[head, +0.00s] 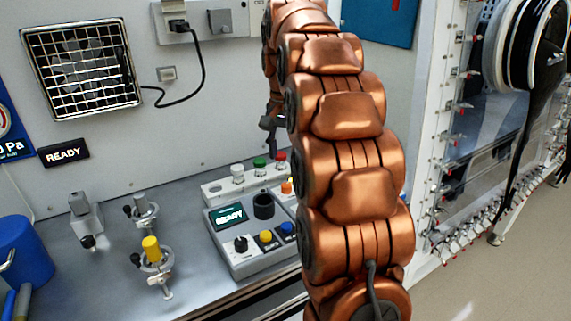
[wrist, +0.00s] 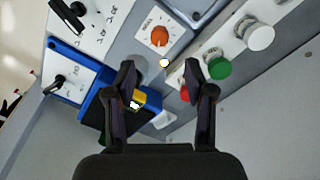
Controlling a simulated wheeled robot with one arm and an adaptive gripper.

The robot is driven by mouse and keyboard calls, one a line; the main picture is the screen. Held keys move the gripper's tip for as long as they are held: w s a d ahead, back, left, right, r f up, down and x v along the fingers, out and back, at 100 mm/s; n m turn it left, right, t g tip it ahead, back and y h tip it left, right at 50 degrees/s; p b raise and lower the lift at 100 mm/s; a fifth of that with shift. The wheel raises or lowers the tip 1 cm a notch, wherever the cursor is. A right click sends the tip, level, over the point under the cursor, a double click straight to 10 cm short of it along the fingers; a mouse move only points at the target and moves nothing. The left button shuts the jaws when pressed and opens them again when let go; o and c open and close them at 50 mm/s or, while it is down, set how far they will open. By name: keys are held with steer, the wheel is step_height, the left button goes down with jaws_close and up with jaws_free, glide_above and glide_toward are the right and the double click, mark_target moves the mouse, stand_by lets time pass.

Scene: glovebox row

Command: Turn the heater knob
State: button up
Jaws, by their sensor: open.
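An orange knob (wrist: 158,36) sits on a pale dial plate with marks around it, in the upper middle of the wrist view. In the head view the orange knob (head: 287,187) shows just left of my arm, partly hidden. I take it for the heater knob, but I cannot read its label. My gripper (wrist: 160,80) is open, its two fingers apart with nothing held between them. The orange knob lies beyond the fingertips, apart from them. In the head view my gripper (head: 270,122) hangs above the bench, mostly hidden by my arm.
A button strip holds white (head: 237,173), green (head: 259,166) and red (head: 281,161) buttons behind the knob. A grey console (head: 245,263) with a black knob stands nearby. Valve fittings (head: 153,255) stand to the left. A vent (head: 82,67) and cable are on the wall.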

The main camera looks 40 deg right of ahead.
steer(key=shift+r, duration=1.45)
steer(key=shift+a, duration=0.15)
steer(key=s+a+f+n+p, duration=0.2)
steer(key=s+a+n+p, duration=0.35)
steer(key=s+a, duration=0.9)
steer(key=s+a+f+n+p, duration=0.1)
steer(key=s+a+f+n, duration=0.1)
steer(key=s, duration=0.6)
steer(key=s+a+f+n+g+p, duration=0.1)
steer(key=s+a+f+n, duration=0.2)
steer(key=s, duration=0.5)
step_height(320, 180, down, 2)
steer(key=shift+a+f+n+g+p, duration=0.1)
steer(key=shift+a+n+g+p, duration=0.25)
steer(key=shift+a, duration=0.3)
steer(key=shift+s, duration=0.1)
stand_by(2.5)
